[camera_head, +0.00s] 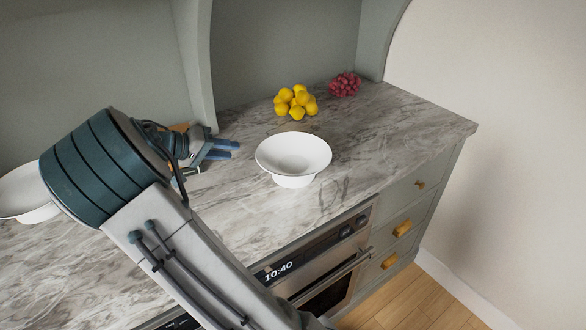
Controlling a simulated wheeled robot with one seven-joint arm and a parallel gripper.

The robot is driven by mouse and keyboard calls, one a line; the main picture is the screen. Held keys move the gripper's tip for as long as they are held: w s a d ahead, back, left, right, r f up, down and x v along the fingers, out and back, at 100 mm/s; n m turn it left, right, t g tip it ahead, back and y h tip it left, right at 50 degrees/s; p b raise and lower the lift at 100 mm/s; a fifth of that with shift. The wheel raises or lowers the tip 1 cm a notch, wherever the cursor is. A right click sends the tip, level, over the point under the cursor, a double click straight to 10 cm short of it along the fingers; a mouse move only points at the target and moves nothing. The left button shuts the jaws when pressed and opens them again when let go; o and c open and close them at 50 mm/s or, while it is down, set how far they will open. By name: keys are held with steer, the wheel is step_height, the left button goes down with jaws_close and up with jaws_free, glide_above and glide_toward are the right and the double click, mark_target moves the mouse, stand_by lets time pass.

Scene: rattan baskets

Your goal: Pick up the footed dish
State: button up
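The white footed dish (294,159) stands upright on the marble counter in the middle of the head view. It is a wide, shallow bowl on a narrower base, and it looks empty. My gripper (238,149) is to the left of the dish and apart from it, with its blue fingers pointing right toward the dish. The two fingers are spread with a gap between them, and nothing shows between them. My arm hides part of the counter at the left.
Lemons (295,101) and red grapes (345,84) lie behind the dish. Another white bowl (27,192) is at the far left, partly behind my arm. An oven (330,262) is under the counter's front edge. The marble counter (400,130) is clear right of the dish.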

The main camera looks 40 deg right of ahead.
glide_toward(277, 153)
steer(key=shift+s+d+f+p, duration=0.1)
steer(key=shift+d+f+p, duration=0.15)
steer(key=shift+d+p, duration=0.25)
steer(key=shift+p+x, duration=0.55)
steer(key=shift+x, duration=2.45)
jaws_close()
